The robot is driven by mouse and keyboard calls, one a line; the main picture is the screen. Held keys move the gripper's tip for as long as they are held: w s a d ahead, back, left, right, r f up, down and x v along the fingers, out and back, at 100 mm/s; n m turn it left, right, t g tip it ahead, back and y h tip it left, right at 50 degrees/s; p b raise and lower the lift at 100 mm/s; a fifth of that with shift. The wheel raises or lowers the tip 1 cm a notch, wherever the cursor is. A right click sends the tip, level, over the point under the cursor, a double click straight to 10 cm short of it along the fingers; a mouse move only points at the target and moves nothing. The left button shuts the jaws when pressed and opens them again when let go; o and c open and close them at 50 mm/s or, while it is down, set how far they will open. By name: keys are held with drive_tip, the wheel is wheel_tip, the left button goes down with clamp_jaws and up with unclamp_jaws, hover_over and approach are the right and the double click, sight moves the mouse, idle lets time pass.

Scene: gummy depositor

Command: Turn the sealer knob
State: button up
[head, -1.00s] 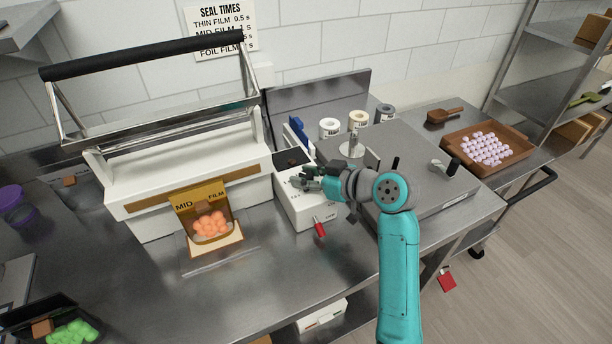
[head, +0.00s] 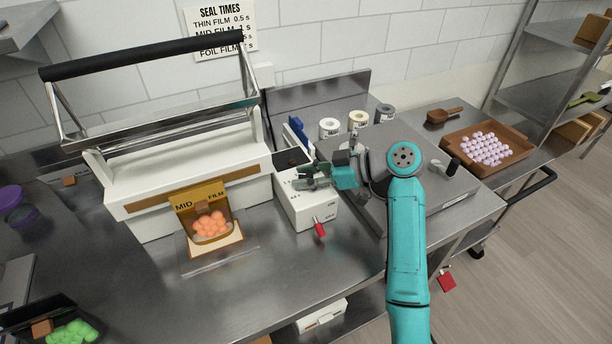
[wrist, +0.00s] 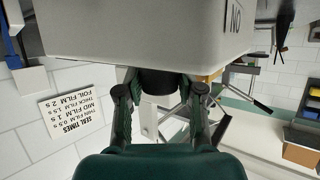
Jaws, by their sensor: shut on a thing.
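The sealer's white control box (head: 310,213) stands right of the large white sealer (head: 190,158) with its long black-handled arm raised. My gripper (head: 300,184) reaches over the box top from the right. In the wrist view, a dark round knob (wrist: 158,82) stands out from the white box (wrist: 150,35), between the two fingers of my gripper (wrist: 160,92). The fingers are shut on the knob. In the head view the fingers hide the knob, so I cannot read its setting. A red-tipped lever or tag (head: 320,229) is at the box's front.
A brown pouch marked MID FILM (head: 205,211) with orange gummies stands before the sealer. Film rolls (head: 358,119) stand behind my arm. A SEAL TIMES sign (head: 222,28) hangs on the wall. A wooden tray (head: 505,161) is at right.

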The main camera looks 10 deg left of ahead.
drive_tip(key=shift+f, duration=0.1)
drive_tip(key=o, duration=1.2)
drive_tip(key=shift+c, duration=0.2)
drive_tip(key=v, duration=1.2)
